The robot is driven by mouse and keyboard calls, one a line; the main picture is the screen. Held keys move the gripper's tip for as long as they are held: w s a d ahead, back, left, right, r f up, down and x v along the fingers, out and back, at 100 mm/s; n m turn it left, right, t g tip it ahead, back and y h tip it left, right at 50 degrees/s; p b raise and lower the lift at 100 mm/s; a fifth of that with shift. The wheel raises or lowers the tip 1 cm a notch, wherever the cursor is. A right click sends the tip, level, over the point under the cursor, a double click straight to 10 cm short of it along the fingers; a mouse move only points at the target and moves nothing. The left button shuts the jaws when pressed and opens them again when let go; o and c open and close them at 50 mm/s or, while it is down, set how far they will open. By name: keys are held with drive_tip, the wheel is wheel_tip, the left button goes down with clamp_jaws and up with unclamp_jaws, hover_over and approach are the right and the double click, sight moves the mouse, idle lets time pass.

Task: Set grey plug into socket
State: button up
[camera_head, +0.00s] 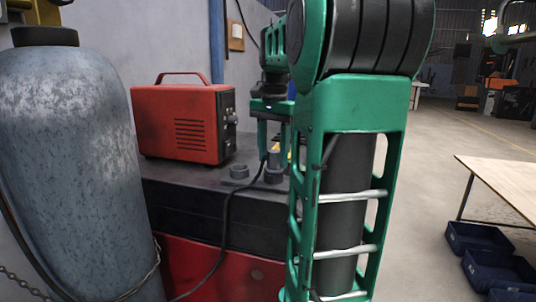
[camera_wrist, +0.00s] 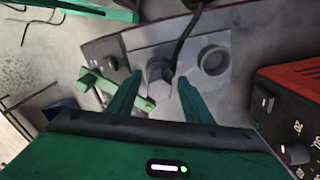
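A grey plug (camera_wrist: 160,72) with a black cable shows between my fingers in the wrist view. In the head view the plug (camera_head: 273,157) stands upright at a grey ring-shaped base on the dark bench top; how deep it sits there I cannot tell. In the head view my gripper (camera_head: 276,150) is partly hidden by my arm.
A red box-shaped unit (camera_head: 185,122) with a handle and knobs stands behind and left of the sockets. A large grey cylinder (camera_head: 78,160) stands at the left. The black cable (camera_head: 226,215) hangs over the bench front. A pale green part (camera_wrist: 100,85) lies near the plug.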

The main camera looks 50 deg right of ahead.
drive_tip(key=shift+r, duration=0.1)
wheel_tip(320, 180, up, 11)
idle(1.3)
drive_tip(key=shift+w+f, duration=0.1)
drive_tip(key=shift+f, duration=0.1)
